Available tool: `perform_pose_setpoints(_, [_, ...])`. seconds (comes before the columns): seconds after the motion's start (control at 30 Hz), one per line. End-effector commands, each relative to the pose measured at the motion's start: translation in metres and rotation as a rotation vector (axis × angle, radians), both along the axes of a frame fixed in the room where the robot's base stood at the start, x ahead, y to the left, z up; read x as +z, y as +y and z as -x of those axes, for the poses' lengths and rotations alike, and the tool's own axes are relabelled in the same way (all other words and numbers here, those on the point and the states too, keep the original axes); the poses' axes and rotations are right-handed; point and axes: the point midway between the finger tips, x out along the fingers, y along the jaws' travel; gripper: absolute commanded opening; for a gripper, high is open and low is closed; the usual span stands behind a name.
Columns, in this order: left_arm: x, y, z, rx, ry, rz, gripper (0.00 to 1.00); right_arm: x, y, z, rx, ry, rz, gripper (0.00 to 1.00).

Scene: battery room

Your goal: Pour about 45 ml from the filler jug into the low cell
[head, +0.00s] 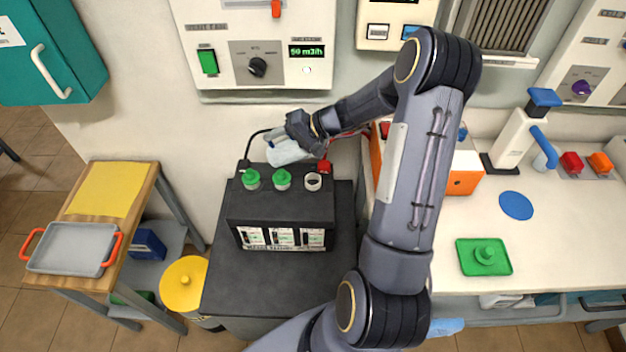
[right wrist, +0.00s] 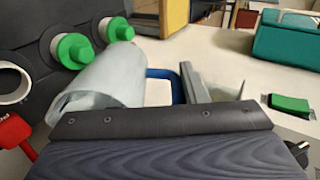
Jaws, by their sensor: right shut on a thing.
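The filler jug (head: 287,152), pale and translucent with a blue handle (right wrist: 165,84), is held by my right gripper (head: 301,131) above the back of the black battery (head: 280,211). The jug looks tilted. It fills the left middle of the right wrist view (right wrist: 102,86). On the battery, the right cell's opening has a bare white ring (head: 313,182), which also shows in the right wrist view (right wrist: 12,84). The other two cells carry green caps (head: 251,179) (head: 282,179). No stream of liquid is visible, and the level inside the jug is unclear. My left gripper is out of view.
A red terminal cover (head: 324,167) stands behind the open cell. An orange box (head: 464,178) stands right of the battery, partly behind my right arm. A grey tray (head: 72,249) lies on the left cart.

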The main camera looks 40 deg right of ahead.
Motion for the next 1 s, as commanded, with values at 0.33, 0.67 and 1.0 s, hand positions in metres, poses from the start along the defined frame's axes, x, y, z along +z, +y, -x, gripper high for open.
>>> perform_pose_setpoints(0.33, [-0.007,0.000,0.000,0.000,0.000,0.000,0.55,-0.001,-0.001,0.001,0.001,-0.030,-0.029,0.05])
perform_pose_setpoints(0.67, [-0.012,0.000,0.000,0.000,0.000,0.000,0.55,-0.002,-0.003,0.003,0.001,-0.061,-0.059,0.05])
perform_pose_setpoints(1.0, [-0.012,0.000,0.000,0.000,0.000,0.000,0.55,-0.002,-0.002,0.002,0.002,-0.067,-0.065,0.05])
